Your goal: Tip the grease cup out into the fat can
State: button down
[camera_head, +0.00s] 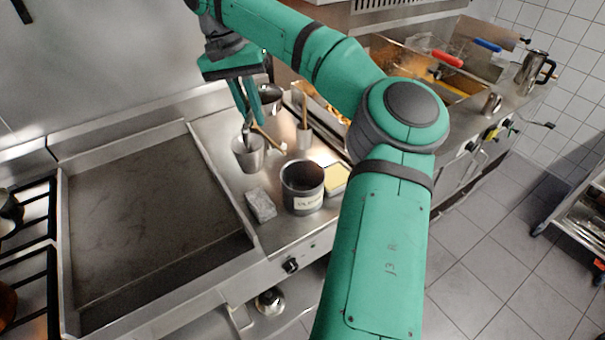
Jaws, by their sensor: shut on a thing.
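The grease cup (249,158), a bare metal cup, is on or just above the steel counter left of centre; I cannot tell whether its base touches. My gripper (247,122) points down at it from above, with its green fingers shut at the far side of its rim. The cup looks about upright, and its contents cannot be made out. The fat can (303,196), a dark round can with a pale label, stands upright on the counter, nearer and to the right of the cup. Its top is open and its inside is dark.
A grey block (261,206) lies left of the can and a yellow-topped tray (336,179) lies right of it. A holder with a wooden-handled tool (304,135) stands behind. A flat griddle (150,215) is at left; my arm crosses the right side.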

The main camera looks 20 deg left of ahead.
jog(key=shift+f, duration=0.9)
jog(key=shift+s, duration=0.1)
jog(key=s+d+f+t+y, duration=0.2)
jog(key=d+f+y, duration=0.5)
jog(key=f, duration=0.5)
jog(key=shift+s+f+t+y, duration=0.2)
jog(key=shift+t+y, duration=0.5)
jog(key=shift+y, duration=0.6)
jog(key=shift+m+y+b, duration=0.3)
jog(key=shift+b, duration=0.1)
